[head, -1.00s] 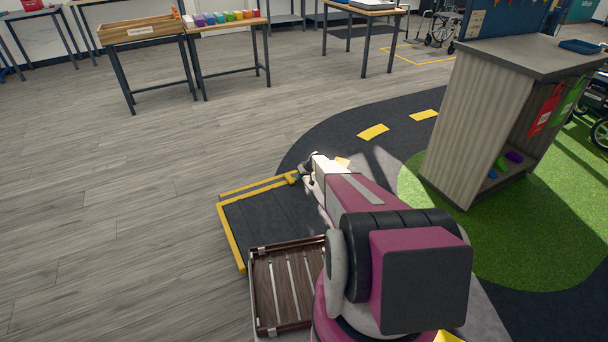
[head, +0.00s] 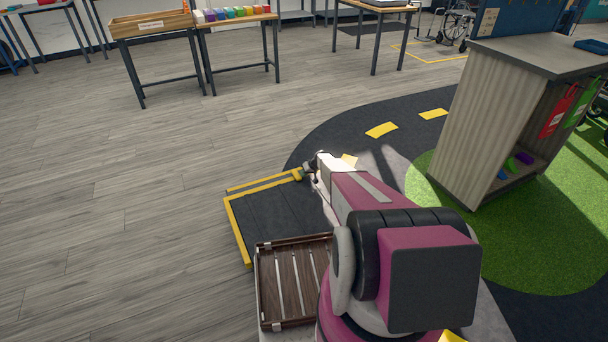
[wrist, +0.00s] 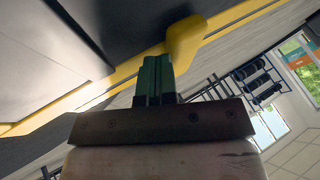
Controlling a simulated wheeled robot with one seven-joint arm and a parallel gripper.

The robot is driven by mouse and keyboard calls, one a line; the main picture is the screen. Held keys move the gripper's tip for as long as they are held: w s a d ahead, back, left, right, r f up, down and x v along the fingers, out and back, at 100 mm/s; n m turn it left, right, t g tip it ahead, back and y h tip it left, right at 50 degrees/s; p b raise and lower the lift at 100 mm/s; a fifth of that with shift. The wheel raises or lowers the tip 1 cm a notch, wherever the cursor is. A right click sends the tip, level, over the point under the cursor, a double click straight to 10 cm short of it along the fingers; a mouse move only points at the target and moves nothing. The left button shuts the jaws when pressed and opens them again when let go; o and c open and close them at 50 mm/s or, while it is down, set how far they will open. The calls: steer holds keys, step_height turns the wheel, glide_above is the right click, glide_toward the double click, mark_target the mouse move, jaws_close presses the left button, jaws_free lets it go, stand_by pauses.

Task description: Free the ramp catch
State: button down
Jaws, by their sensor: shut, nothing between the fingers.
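The ramp (head: 272,222) is a dark panel with yellow edging, lying at floor level at the edge of the dark track. A yellow catch (head: 297,174) sits at the right end of its far yellow bar. In the wrist view the catch (wrist: 184,42) is a rounded yellow tab on the yellow edge. My gripper (head: 308,170) is at the catch. In the wrist view its green fingers (wrist: 155,68) are together and empty, their tips right beside the tab. I cannot tell whether they touch it. My arm hides the ramp's right side.
A grey shelf cabinet (head: 480,150) stands on green turf (head: 530,240) to the right. Tables with a wooden box (head: 150,24) and coloured blocks (head: 235,13) stand at the back left. The wood floor (head: 120,200) left of the ramp is clear.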

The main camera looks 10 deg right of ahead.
mark_target(296, 177)
steer(key=shift+s+a, duration=0.15)
steer(key=m, duration=0.1)
steer(key=s+a+m+t+h, duration=0.1)
steer(key=a+m+t, duration=0.1)
steer(key=m, duration=0.1)
steer(key=shift+s+h, duration=0.3)
steer(key=shift+h, duration=0.1)
steer(key=a+m+h, duration=0.1)
steer(key=m, duration=0.1)
steer(key=a+m+t+h, duration=0.1)
steer(key=m, duration=0.1)
steer(key=shift+s+a+t, duration=0.15)
steer(key=shift+a+t, duration=0.05)
steer(key=shift+t, duration=0.1)
steer(key=shift+w+a, duration=0.15)
steer(key=shift+a, duration=0.55)
steer(key=shift+w+a, duration=0.1)
steer(key=shift+a, duration=0.6)
steer(key=shift+w+a, duration=0.35)
steer(key=shift+a, duration=0.4)
steer(key=shift+w+a, duration=0.2)
steer(key=shift+a, duration=0.05)
steer(key=shift+w+a, duration=0.15)
steer(key=shift+w, duration=0.1)
